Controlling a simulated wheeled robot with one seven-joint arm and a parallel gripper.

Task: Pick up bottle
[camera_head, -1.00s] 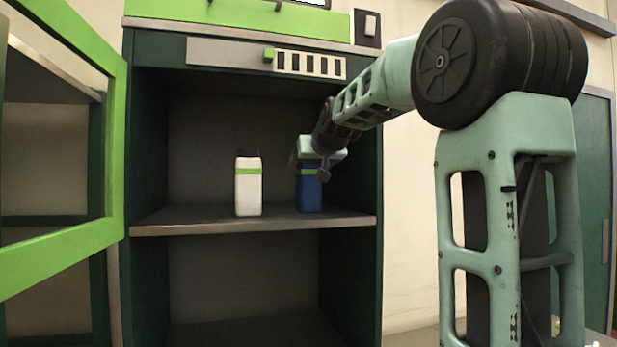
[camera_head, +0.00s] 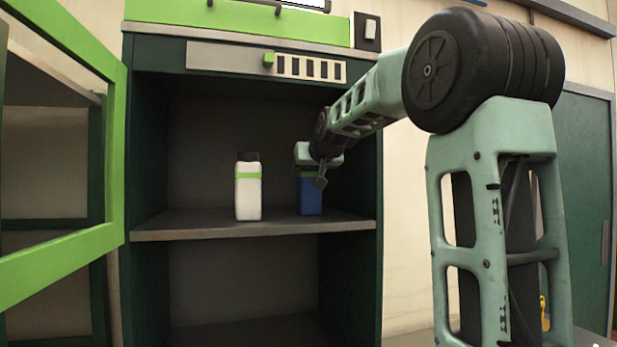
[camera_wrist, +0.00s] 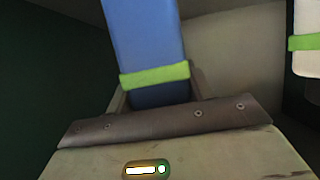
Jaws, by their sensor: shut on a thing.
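A blue bottle (camera_head: 310,198) with a green band stands upright at the right side of the cabinet shelf. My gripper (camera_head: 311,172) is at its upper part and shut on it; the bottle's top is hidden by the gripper. In the wrist view the blue bottle (camera_wrist: 145,40) with its green band rises from close in front of the gripper's brown edge. A white bottle (camera_head: 248,192) with a dark cap and green band stands to the left on the same shelf. Part of it also shows at the right edge of the wrist view (camera_wrist: 306,62).
The shelf (camera_head: 200,229) sits in a dark green cabinet, with a side wall (camera_head: 366,180) close to the right of the blue bottle. A green-framed door (camera_head: 117,150) stands open at the left. The shelf left of the white bottle is free.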

